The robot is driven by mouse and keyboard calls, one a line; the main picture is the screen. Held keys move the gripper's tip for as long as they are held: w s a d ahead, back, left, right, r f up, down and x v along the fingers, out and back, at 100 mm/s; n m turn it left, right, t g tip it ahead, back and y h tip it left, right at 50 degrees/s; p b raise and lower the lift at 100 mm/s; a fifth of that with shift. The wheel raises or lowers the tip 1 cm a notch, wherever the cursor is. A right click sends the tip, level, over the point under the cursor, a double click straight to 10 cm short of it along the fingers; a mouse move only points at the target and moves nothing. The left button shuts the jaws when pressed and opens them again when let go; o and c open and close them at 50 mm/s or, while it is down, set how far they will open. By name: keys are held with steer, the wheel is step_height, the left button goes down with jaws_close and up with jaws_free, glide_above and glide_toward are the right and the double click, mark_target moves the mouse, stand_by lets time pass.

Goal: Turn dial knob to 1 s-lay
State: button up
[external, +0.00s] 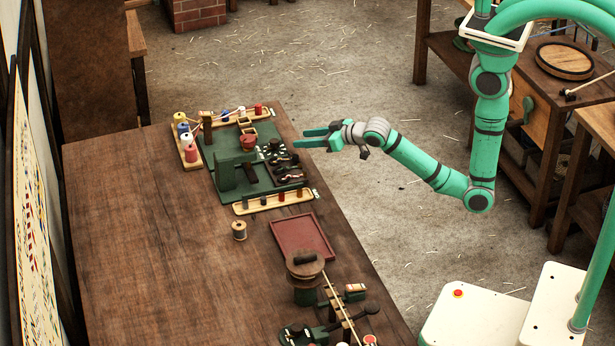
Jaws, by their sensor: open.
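My gripper (304,138) reaches in from the right, its two green fingers apart with nothing between them. It is just off the right edge of the long wooden table (150,240), beside the green-based bench machine (225,178). I cannot tell for sure which part is the dial knob. A small red-brown round part (248,142) sits on that machine, left of my gripper. A larger brown round disc with a dark grip on top (305,262) stands on a green post farther down the table, apart from my gripper. No dial markings are readable.
Wooden trays (273,202) with small pegs and spools border the machine. A loose spool (239,230) and a red tray (302,237) lie nearer. A rail with fittings (340,308) is at the front. The table's left side is clear. A wooden cabinet (545,95) stands at right.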

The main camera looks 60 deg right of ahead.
mark_target(277, 142)
steer(key=shift+a+r, duration=0.15)
steer(key=shift+a, duration=0.1)
steer(key=shift+w, duration=0.2)
steer(key=x, duration=1)
steer(key=shift+w, duration=0.15)
steer(key=c, duration=1)
steer(key=shift+c, duration=0.2)
